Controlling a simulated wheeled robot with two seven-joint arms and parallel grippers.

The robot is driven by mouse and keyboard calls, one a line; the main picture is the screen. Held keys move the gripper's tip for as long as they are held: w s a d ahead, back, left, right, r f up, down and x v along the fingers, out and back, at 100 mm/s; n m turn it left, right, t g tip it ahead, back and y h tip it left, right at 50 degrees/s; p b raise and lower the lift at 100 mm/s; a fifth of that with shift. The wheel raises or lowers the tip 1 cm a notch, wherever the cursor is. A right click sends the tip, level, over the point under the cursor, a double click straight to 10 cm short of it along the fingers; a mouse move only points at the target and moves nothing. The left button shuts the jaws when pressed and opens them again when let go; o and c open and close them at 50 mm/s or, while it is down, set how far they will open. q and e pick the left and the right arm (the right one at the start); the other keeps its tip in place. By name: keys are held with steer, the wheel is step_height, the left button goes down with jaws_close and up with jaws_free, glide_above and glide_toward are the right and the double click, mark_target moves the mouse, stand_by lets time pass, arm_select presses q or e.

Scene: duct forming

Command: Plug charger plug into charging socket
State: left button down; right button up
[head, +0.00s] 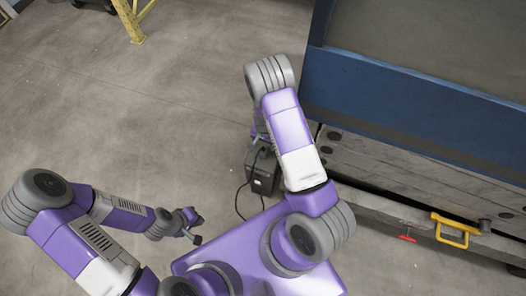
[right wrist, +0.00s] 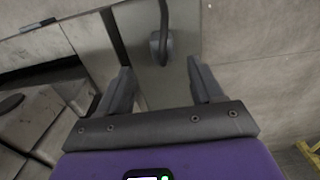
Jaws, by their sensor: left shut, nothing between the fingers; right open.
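A dark grey charger box (head: 262,172) with a black cable stands on the floor beside my right forearm in the head view. In the right wrist view, a dark rounded piece with a thick black cable, seemingly the charger plug (right wrist: 158,48), sits against a grey panel. My right gripper (right wrist: 158,66) is open, its fingers on either side of the plug in the picture; contact is not visible. In the head view my right arm hides most of that gripper. My left gripper (head: 193,224) is shut and empty above the floor at left. I cannot make out the charging socket.
A large blue machine (head: 420,110) with a grey slatted base (head: 400,170) fills the right side. A yellow handle (head: 455,232) and a small red piece (head: 407,238) are at its lower edge. A yellow frame (head: 133,22) stands at the top left. The left floor is clear.

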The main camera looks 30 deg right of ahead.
mark_target(263, 150)
steer(key=shift+f+b, duration=0.35)
steer(key=shift+f, duration=0.8)
steer(key=f+b, duration=0.1)
steer(key=f, duration=0.1)
steer(key=f+b, duration=0.1)
steer(key=f, duration=0.2)
steer(key=shift+w+a+f, duration=0.1)
steer(key=shift+w+f, duration=0.05)
steer(key=shift+w, duration=0.05)
